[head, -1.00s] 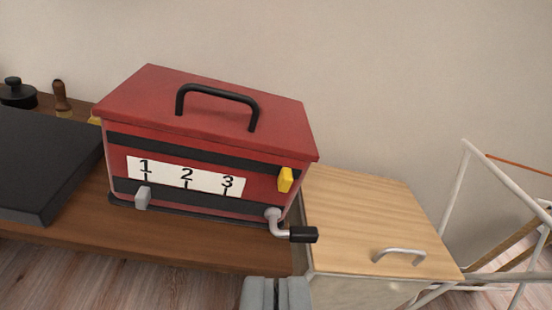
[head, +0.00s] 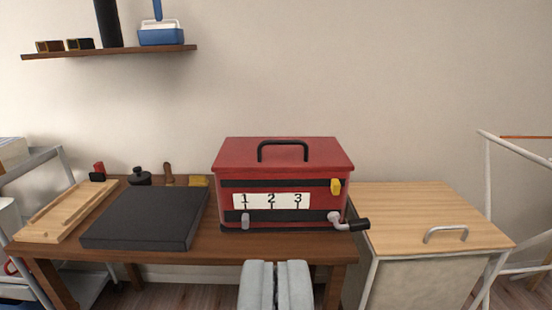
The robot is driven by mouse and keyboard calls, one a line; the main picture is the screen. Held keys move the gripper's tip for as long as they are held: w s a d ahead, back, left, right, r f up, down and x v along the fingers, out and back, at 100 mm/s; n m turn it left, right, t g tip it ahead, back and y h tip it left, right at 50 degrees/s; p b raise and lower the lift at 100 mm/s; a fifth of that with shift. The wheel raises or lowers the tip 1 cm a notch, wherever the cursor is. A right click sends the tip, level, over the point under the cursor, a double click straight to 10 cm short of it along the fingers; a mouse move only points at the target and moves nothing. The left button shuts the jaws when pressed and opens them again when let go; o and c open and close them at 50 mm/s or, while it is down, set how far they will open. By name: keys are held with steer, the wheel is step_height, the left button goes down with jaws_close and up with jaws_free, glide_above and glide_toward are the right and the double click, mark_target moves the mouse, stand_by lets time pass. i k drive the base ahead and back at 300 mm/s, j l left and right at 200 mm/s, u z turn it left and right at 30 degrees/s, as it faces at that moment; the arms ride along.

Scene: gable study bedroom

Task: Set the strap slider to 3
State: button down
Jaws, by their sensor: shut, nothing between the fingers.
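A red box (head: 284,158) with a black top handle stands on the right end of the wooden desk. Its front carries a white scale (head: 271,201) marked 1, 2, 3 between two black straps. The small grey strap slider (head: 245,220) sits on the lower strap below the 1. A yellow latch (head: 336,187) is at the upper right of the front, and a crank with a black grip (head: 352,224) sticks out at the lower right. My gripper (head: 276,265) is shut and empty, in front of the desk and below the box, apart from it.
A dark flat slab (head: 147,217) and a wooden tray (head: 68,211) lie left of the box. A wood-topped cabinet (head: 420,205) with a metal handle adjoins on the right. A wall shelf (head: 110,52) hangs upper left. The space before the box's front looks clear.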

mark_target(245, 218)
steer(key=j+z, duration=0.2)
steer(key=j, duration=0.35)
steer(key=j+z, duration=0.25)
steer(key=j, duration=0.3)
steer(key=l+u, duration=0.25)
steer(key=l, duration=0.55)
steer(key=l+u, duration=0.3)
steer(key=l, duration=0.5)
steer(key=k+l+u, duration=0.1)
steer(key=l+u, duration=0.15)
steer(key=l, duration=0.55)
steer(key=j+z, duration=0.45)
steer(key=i+j+z, duration=0.1)
steer(key=j+z, duration=0.2)
steer(key=z, duration=0.15)
steer(key=j, duration=0.4)
steer(key=k+j+z, duration=0.1)
steer(key=j, duration=0.35)
steer(key=k+j+z, duration=0.1)
steer(key=j, duration=0.3)
steer(key=k+j, duration=0.1)
steer(key=j, duration=0.35)
steer(key=j+z, duration=0.1)
steer(key=j, duration=0.3)
steer(key=k+j, duration=0.15)
steer(key=j, duration=0.25)
steer(key=k+j+z, duration=0.15)
steer(key=j, duration=0.25)
steer(key=k, duration=0.55)
